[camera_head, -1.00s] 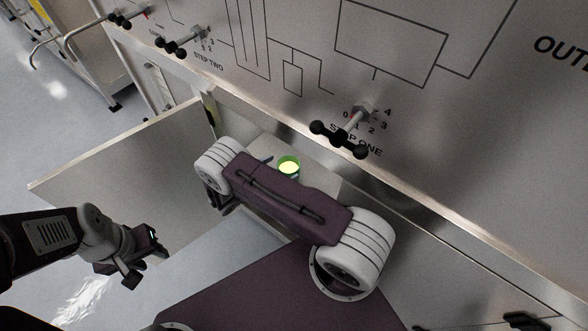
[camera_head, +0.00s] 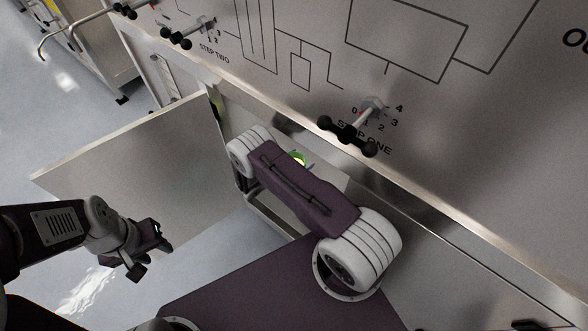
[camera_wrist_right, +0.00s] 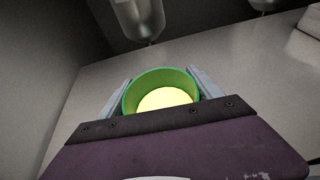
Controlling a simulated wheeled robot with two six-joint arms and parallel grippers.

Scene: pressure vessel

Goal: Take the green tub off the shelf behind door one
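The green tub (camera_wrist_right: 160,92), open at the top with a pale yellow inside, stands upright on the grey shelf (camera_wrist_right: 255,70) in the right wrist view. The fingers of my right gripper (camera_wrist_right: 160,84) lie along its left and right sides, open around it; contact is not clear. In the head view my right arm hides most of the tub (camera_head: 298,158); only part of its rim shows beyond the wrist. The door (camera_head: 135,150) of the compartment stands swung open to the left. My left gripper (camera_head: 150,255) is empty in front of this door; its finger gap is unclear.
The STEP ONE valve handle (camera_head: 347,135) sticks out from the panel above the opening. A metal vessel-like part (camera_wrist_right: 140,18) hangs behind the tub in the wrist view. The compartment's side wall (camera_wrist_right: 40,80) is on the left. Clear floor lies left of the door.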

